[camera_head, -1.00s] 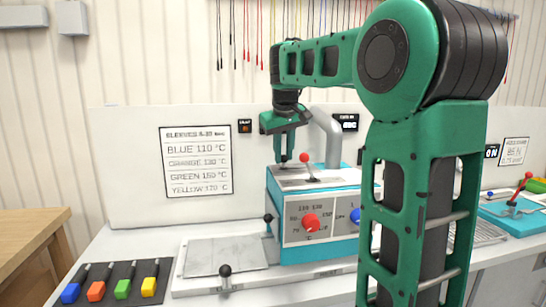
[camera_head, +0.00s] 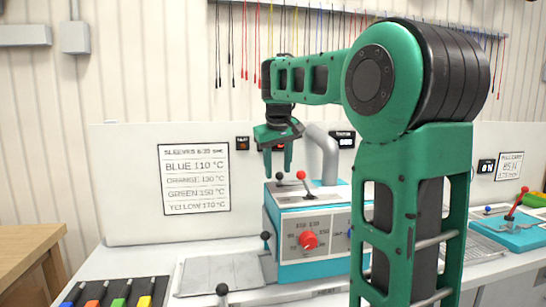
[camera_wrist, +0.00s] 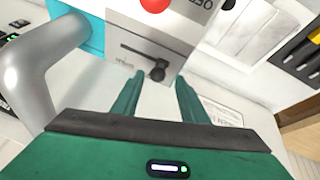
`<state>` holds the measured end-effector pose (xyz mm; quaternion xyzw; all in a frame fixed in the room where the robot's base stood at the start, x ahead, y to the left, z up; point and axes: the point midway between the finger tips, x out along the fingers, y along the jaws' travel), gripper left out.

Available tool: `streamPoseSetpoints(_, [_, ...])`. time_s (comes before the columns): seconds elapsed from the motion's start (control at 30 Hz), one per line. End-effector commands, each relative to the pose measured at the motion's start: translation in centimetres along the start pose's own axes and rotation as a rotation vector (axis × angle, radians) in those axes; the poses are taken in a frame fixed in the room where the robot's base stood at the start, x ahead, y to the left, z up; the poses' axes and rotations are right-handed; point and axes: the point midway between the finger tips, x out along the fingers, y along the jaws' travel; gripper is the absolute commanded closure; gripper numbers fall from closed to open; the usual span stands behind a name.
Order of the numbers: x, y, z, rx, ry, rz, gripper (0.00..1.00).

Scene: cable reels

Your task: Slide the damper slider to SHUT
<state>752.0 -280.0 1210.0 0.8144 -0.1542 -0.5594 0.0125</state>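The damper slider (camera_wrist: 157,73) is a black knob at one end of a dark slot on top of the blue-and-white heater box (camera_wrist: 180,22). The slot runs up and left from it in the wrist view; the small label beside it is too blurred to read. In the head view the slider knob (camera_head: 279,176) shows left of a red-knobbed lever (camera_head: 301,175). My gripper (camera_head: 278,169) is just over the box's back left part, fingers pointing down. In the wrist view its open green fingers (camera_wrist: 158,79) appear either side of the knob, with gaps; contact cannot be told.
A thick grey pipe (camera_head: 324,152) rises close behind the box, right of my gripper. A red dial (camera_head: 308,240) is on the box front. A black-knobbed lever (camera_head: 265,236) stands at its left. Coloured-ended tools (camera_head: 118,302) lie front left. The backboard holds a sign (camera_head: 194,180).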

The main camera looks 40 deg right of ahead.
Motion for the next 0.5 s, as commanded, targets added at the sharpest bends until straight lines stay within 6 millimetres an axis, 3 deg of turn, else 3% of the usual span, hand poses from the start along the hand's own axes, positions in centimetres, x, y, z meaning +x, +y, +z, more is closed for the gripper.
streamPoseSetpoints(0.3, [-6.2,-0.1,-0.2,0.000,0.005,-0.001,0.60])
streamPoseSetpoints(0.5, [-8.4,-0.1,-0.2,-0.001,0.002,-0.001,0.60])
